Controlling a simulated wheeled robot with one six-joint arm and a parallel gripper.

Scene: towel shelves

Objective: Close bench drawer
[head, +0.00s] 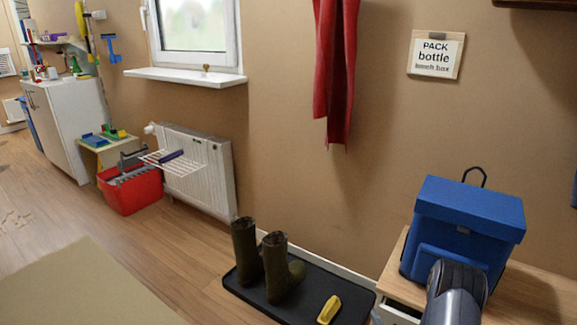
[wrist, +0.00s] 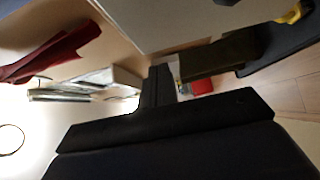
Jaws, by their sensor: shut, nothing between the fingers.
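The wooden bench (head: 393,280) stands at the lower right of the head view. A pale strip (head: 397,313) below its top edge may be part of the bench drawer. How far the drawer stands out cannot be told, as the frame edge and my arm cut off the view. My gripper (wrist: 158,76) is shut and empty in the wrist view. A broad pale panel (wrist: 180,22) lies close beyond it at the top; I cannot tell if it is the drawer front or the bench side.
A blue bag (head: 465,230) stands on the bench. Dark green boots (head: 277,268) and a yellow object (head: 329,309) are on a black tray (head: 236,284) to the left. A red towel (head: 335,70) hangs above. Open wooden floor (head: 150,235) lies farther left.

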